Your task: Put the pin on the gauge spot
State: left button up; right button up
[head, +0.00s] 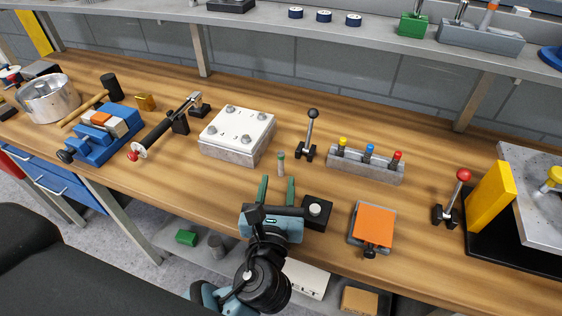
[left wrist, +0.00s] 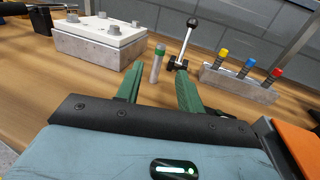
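A small grey pin with a green top (head: 281,163) stands upright on the wooden bench. It also shows in the left wrist view (left wrist: 158,62). My left gripper (head: 278,180) is open and empty, its two green fingers pointing at the pin. In the left wrist view the pin appears beyond the gap between the fingertips (left wrist: 160,84), with no visible contact. I cannot tell for sure which surface is the gauge spot; an orange-topped plate (head: 373,226) and a black block with a pale round button (head: 315,209) lie to the right. My right gripper is not in view.
A grey rack (head: 365,166) holds yellow-, blue- and red-topped pins. A black-knobbed lever (head: 309,135) stands behind the green-topped pin. A bolted white-topped block (head: 238,135) sits to its left. A red-knobbed lever (head: 453,198) and yellow block (head: 490,195) stand at right.

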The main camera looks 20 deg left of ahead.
aim_at(281, 160)
pick_arm(q)
jog(key=shift+x, duration=4.35)
jog(key=shift+r, duration=0.1)
grip_shut()
